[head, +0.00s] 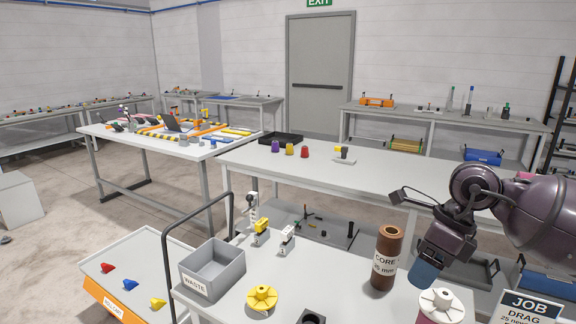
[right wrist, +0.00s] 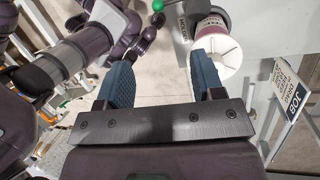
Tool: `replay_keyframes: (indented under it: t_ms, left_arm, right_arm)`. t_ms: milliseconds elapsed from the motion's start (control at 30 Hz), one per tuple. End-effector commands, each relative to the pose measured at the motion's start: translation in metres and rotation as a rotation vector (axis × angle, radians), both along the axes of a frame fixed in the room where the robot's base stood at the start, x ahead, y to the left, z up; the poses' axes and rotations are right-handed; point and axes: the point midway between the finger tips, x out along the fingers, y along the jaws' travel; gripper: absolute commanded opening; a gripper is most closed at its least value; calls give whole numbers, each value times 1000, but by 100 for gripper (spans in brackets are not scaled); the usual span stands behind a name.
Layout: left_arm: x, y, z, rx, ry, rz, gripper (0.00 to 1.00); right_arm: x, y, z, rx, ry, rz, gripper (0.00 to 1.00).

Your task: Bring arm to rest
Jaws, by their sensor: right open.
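My right arm comes in from the right in the head view. Its gripper (head: 425,272) hangs over the near table, just right of the brown core tube and above the white-flanged spool (head: 442,304). In the right wrist view the two blue fingers of my right gripper (right wrist: 160,62) stand wide apart with nothing between them. The spool (right wrist: 217,50) shows beyond the right-hand finger there; whether they touch I cannot tell. My left gripper is not in view.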

Motion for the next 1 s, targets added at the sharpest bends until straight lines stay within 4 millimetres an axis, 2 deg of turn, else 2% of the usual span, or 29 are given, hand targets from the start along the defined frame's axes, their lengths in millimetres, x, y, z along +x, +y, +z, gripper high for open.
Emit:
replay_keyframes:
  t_ms: [33, 100, 200, 333, 500, 600, 733, 867, 1000]
  left_arm:
    - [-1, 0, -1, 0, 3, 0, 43]
    - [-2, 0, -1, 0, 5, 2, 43]
    - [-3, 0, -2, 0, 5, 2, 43]
    - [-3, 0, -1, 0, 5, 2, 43]
    - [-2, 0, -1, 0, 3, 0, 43]
    - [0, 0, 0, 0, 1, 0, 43]
    - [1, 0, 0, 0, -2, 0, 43]
    - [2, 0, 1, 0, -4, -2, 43]
    - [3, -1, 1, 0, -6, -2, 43]
  right_arm:
    - [-7, 22, -10, 109, 15, 8, 61]
    - [-16, 51, -16, 268, 32, 3, 61]
    - [-28, 87, -17, 493, 60, -26, 61]
    - [-40, 123, -9, 780, 104, -106, 61]
    - [-46, 148, 12, 1137, 168, -279, 61]
    - [-44, 151, 23, 1331, 209, -416, 61]
    - [-37, 142, 33, 1560, 263, -631, 61]
    - [-28, 121, 32, 1753, 317, -886, 61]
    - [-20, 90, 17, 1916, 373, -1203, 61]
